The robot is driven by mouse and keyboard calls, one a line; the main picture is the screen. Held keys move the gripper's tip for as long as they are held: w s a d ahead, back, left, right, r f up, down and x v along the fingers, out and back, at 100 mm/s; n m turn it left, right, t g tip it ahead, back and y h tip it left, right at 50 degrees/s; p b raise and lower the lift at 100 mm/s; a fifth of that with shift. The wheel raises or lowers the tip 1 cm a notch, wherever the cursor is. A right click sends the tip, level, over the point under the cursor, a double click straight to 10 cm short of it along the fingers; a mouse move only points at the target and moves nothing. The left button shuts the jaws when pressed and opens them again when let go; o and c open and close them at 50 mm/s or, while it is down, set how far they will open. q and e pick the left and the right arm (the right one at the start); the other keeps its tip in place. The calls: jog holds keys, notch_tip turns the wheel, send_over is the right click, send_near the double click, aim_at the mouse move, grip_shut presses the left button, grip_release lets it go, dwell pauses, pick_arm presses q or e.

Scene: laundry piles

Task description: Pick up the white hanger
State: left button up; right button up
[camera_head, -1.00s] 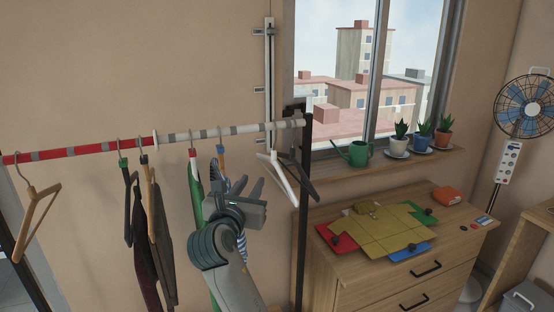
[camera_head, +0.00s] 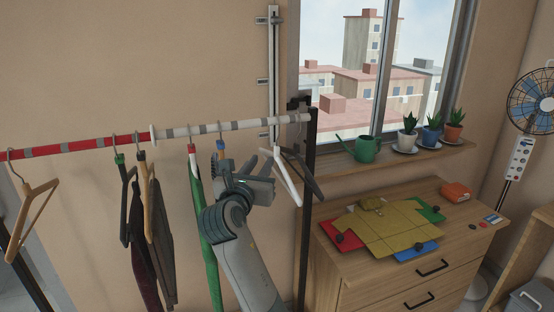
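The white hanger (camera_head: 286,176) hangs near the right end of the rail (camera_head: 236,126), on its white part. A dark hanger (camera_head: 309,178) hangs just behind and right of it. My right gripper (camera_head: 266,176) is raised from below, its fingers pointing right toward the white hanger's left side. Its two fingers look apart with nothing seen between them. I cannot tell whether a fingertip touches the hanger. My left gripper is not in view.
Left of my gripper hang a green garment (camera_head: 204,230), dark garments (camera_head: 143,240) and a wooden hanger (camera_head: 36,205). The rack's black post (camera_head: 308,220) stands close at right.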

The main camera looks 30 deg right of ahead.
jog(key=p, duration=0.2)
send_near(277, 146)
jog(key=w+d+r, duration=0.1)
jog(key=w+d, duration=0.2)
jog(key=shift+w+d+r, duration=0.1)
jog(key=shift+w+d, duration=0.05)
jog(key=shift+w, duration=0.35)
jog(key=shift+p, duration=0.3)
jog(key=p+x, duration=0.1)
jog(key=x, duration=0.1)
jog(key=p+x, duration=0.1)
jog(key=x, duration=0.1)
jog(key=shift+d, duration=0.5)
jog(key=shift+w+d, duration=0.15)
jog(key=shift+w, duration=0.1)
jog(key=shift+c, duration=0.6)
grip_shut()
